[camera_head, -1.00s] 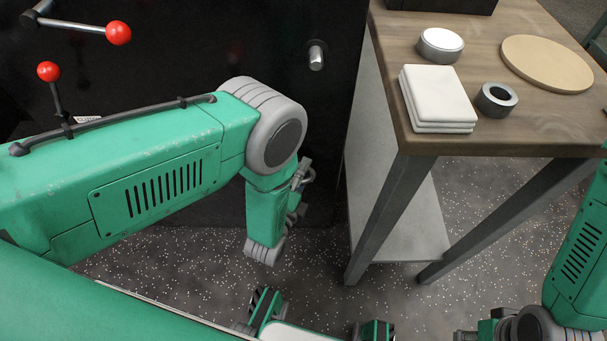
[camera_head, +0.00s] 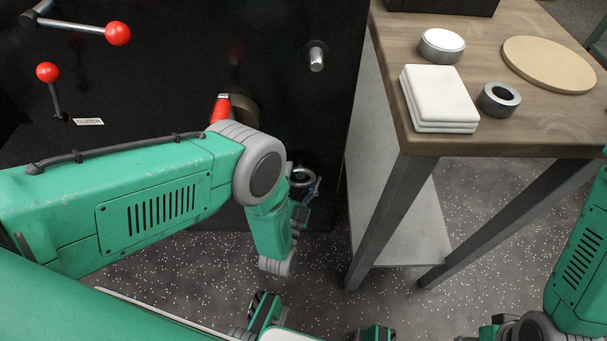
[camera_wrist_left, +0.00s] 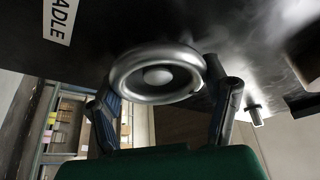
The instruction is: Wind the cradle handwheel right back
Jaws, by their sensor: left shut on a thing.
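The cradle handwheel is a shiny metal ring with a round hub on the black machine front. It shows in the left wrist view (camera_wrist_left: 160,88) and, small and partly covered, in the head view (camera_head: 303,173). My left gripper (camera_head: 303,190) is shut on the handwheel, with one finger at each side of the rim in the left wrist view (camera_wrist_left: 163,82). A white label (camera_wrist_left: 62,18) beside the wheel reads "ADLE", its start cut off.
Red-knobbed levers (camera_head: 118,33) and a clutch lever (camera_head: 48,72) are at the upper left. A red grip (camera_head: 221,109) stands behind my left arm. A metal peg (camera_head: 316,58) juts from the machine. A wooden table (camera_head: 530,130) with pads and rings stands close on the right.

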